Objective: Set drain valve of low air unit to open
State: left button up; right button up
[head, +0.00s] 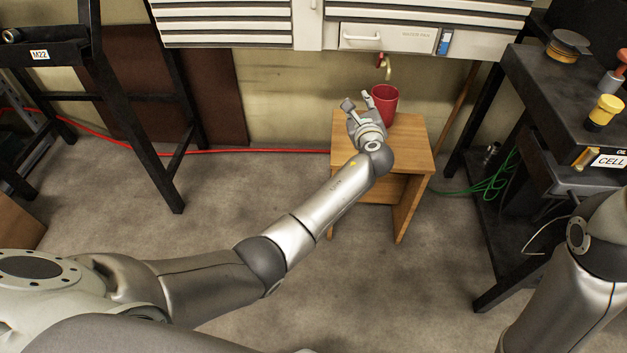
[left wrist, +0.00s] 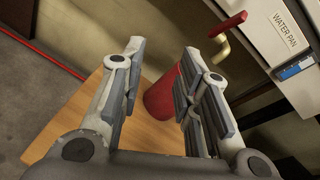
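The low air unit (head: 225,25) hangs on the back wall, with a drawer marked WATER PAN (head: 375,37). Below the drawer is the drain valve, a red lever (head: 381,60) on a bent brass pipe (head: 389,72). In the left wrist view the red lever (left wrist: 228,25) sticks out sideways above the brass elbow (left wrist: 221,50), beyond the right finger. My left gripper (head: 357,100) is open and empty, left of and below the valve, apart from it. In its wrist view the fingers (left wrist: 163,52) stand wide apart. My right gripper is out of view.
A red cup (head: 384,103) stands on a small wooden stool (head: 415,140) under the valve, close beside my left gripper. A dark bench (head: 530,75) stands at right, with a green hose (head: 490,185) below it. A black stand (head: 95,95) is at left.

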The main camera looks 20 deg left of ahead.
pick_arm(q)
jog(key=s+a+f+n+g, duration=0.1)
jog(key=s+f+n, duration=0.1)
jog(key=s+a+f+n, duration=0.1)
jog(key=s+f+n, duration=0.1)
jog(key=s, duration=0.1)
jog(key=s+a+f+n+g, duration=0.1)
jog(key=s+f, duration=0.1)
jog(key=f, duration=0.1)
jog(key=shift+s+a+n+g, duration=0.15)
jog(key=shift+n+g, duration=0.15)
jog(key=shift+n, duration=0.1)
jog(key=s+a+f+n+g, duration=0.1)
jog(key=s+f+n, duration=0.2)
jog(key=s, duration=0.2)
jog(key=s+a+f+n+g+h, duration=0.1)
jog(key=s+f+n, duration=0.2)
jog(key=s, duration=0.2)
jog(key=shift+a+g, duration=0.25)
jog(key=shift+g, duration=0.15)
